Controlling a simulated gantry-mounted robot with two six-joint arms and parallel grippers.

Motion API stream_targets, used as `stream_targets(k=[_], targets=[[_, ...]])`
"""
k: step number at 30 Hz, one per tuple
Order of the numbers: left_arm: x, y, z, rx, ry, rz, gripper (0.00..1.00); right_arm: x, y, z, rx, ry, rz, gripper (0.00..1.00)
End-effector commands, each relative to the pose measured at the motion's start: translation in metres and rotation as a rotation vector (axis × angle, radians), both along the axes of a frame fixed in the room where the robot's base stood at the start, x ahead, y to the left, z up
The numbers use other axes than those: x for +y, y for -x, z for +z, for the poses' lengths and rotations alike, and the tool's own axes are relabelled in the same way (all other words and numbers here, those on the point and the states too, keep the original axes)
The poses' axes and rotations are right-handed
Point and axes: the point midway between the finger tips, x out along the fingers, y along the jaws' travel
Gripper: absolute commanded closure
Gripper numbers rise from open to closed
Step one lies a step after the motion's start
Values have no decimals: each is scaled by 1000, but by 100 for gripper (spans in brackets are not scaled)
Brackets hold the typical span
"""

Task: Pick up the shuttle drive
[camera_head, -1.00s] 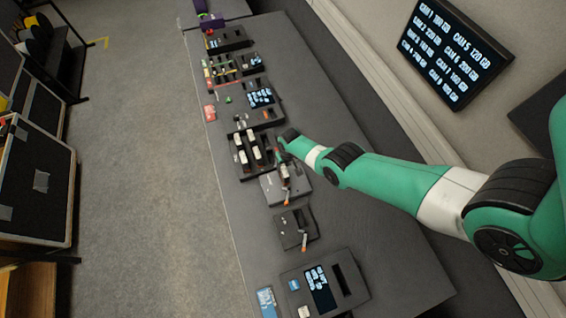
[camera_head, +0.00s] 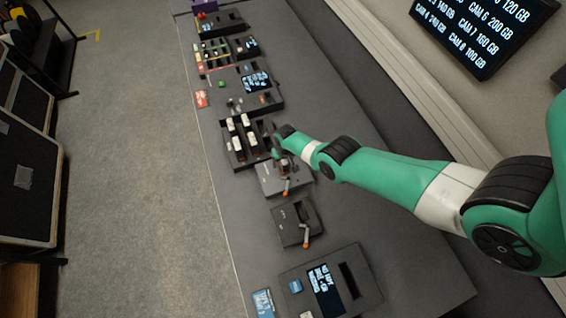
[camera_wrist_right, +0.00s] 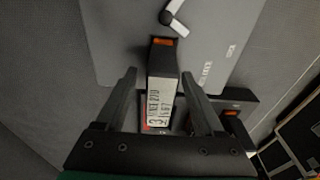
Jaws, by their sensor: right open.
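A dark block-shaped drive (camera_wrist_right: 160,75) with a white printed label stands in a grey dock. I take it for the shuttle drive, but its label is too rough to read surely. In the right wrist view, my right gripper (camera_wrist_right: 158,76) is open, with one finger on each side of the drive and visible gaps between. In the head view, my right gripper (camera_head: 278,153) is over the far end of the grey dock (camera_head: 268,180), and hides part of it and the drive. My left gripper is not in view.
A black rack (camera_head: 228,160) with several white-labelled drives stands close beside the right gripper. A grey box with an orange-tipped lever (camera_head: 292,228) and a unit with a screen (camera_head: 355,272) lie nearer. A wall display (camera_head: 480,35) hangs at upper right.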

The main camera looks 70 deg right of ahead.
Motion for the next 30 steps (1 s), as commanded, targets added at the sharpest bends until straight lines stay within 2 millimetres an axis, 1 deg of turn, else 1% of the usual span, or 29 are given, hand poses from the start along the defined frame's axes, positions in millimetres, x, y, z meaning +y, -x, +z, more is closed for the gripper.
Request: stream_targets(k=[1, 5, 6, 11, 15, 17, 18, 30], targets=[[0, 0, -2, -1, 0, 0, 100, 0, 0, -2, -1, 1, 0, 30], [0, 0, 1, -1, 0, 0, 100, 0, 0, 1, -1, 1, 0, 30], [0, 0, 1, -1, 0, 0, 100, 0, 0, 1, -1, 1, 0, 32], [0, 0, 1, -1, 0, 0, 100, 0, 0, 1, 0, 0, 0, 61], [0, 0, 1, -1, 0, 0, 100, 0, 0, 1, 0, 0, 0, 86], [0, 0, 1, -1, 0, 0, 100, 0, 0, 1, 0, 0, 0, 97], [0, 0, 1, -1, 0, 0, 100, 0, 0, 1, 0, 0, 0, 100], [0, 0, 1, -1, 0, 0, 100, 0, 0, 1, -1, 1, 0, 100]])
